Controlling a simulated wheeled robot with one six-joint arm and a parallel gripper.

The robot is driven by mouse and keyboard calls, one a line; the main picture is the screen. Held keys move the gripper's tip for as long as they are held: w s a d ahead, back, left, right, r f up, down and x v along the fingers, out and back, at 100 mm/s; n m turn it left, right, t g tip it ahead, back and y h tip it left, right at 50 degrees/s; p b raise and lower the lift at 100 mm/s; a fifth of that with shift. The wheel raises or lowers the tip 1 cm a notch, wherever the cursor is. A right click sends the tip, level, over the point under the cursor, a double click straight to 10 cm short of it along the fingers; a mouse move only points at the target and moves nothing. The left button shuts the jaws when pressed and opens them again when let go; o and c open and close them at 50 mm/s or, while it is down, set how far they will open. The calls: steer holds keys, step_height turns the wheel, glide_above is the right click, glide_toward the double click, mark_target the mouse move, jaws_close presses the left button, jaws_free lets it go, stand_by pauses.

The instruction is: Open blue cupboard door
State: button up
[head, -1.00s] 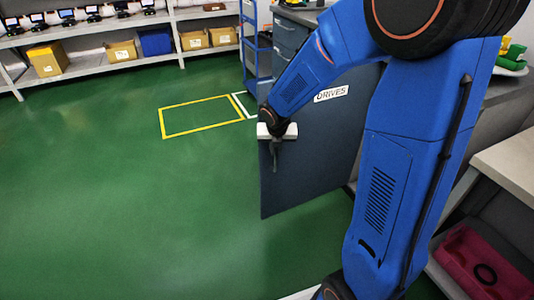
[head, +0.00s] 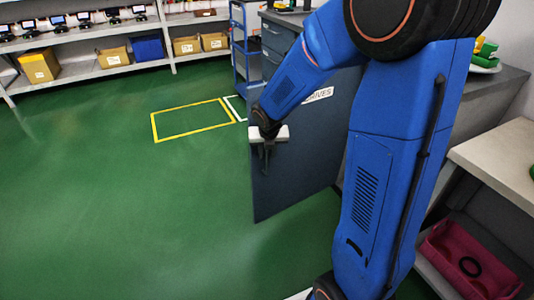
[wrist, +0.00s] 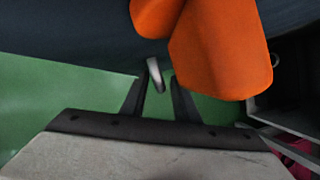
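The blue cupboard door (head: 300,160) is a dark blue-grey panel with a white label partly reading "DRIVES". In the head view it stands swung out from the bench, its free edge over the green floor. My gripper (head: 267,155) is at the door's outer face near that free edge. In the wrist view the dark door face (wrist: 60,35) fills the top. A pale metal handle piece (wrist: 154,76) shows between the tips of my gripper's fingers (wrist: 160,80), close to the left one. The fingers are apart, with a gap on the right. My arm hides part of the door.
Two orange rounded shapes (wrist: 220,50) are close by in the wrist view; I cannot tell what they are. A blue cart (head: 240,50) stands behind the door. A pink bin (head: 470,262) sits on a low shelf at right. The green floor (head: 120,220) at left is clear.

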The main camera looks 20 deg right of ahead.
steer(key=v, duration=1.7)
steer(key=shift+r, duration=0.2)
steer(key=s+m+y, duration=0.1)
steer(key=s+m, duration=2.5)
steer(key=m, duration=0.6)
steer(key=shift+d+m, duration=0.3)
